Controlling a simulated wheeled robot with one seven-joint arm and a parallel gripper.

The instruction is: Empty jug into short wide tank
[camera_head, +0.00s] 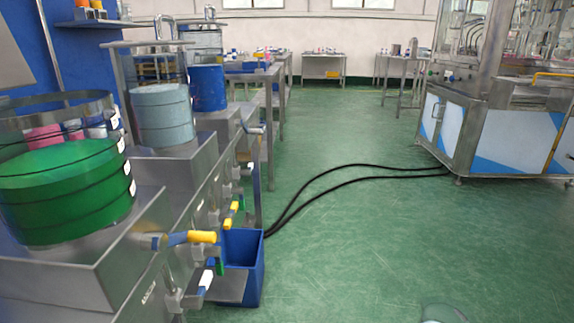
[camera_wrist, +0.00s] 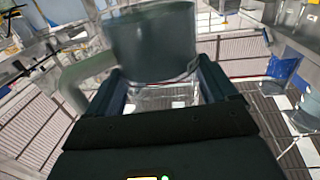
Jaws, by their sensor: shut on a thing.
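In the wrist view, my gripper (camera_wrist: 163,90) is shut on a see-through jug (camera_wrist: 150,42). The jug holds something dark grey-green, and its handle (camera_wrist: 82,75) sticks out to the left. In the head view my gripper is not seen; a pale rounded edge at the bottom right may be the jug's, but I cannot tell. A wide clear tank (camera_head: 66,185) with green contents stands nearest at the left. Behind it are a tank with grey-blue contents (camera_head: 163,114) and a blue drum-like vessel (camera_head: 207,88). Which one is the short wide tank is not certain.
The tanks stand on steel stands with valves; a yellow-handled valve (camera_head: 201,237) juts into the aisle. A blue bin (camera_head: 243,262) sits on the floor below. Black hoses (camera_head: 340,172) cross the green floor to a machine cabinet (camera_head: 490,125). The floor at right front is clear.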

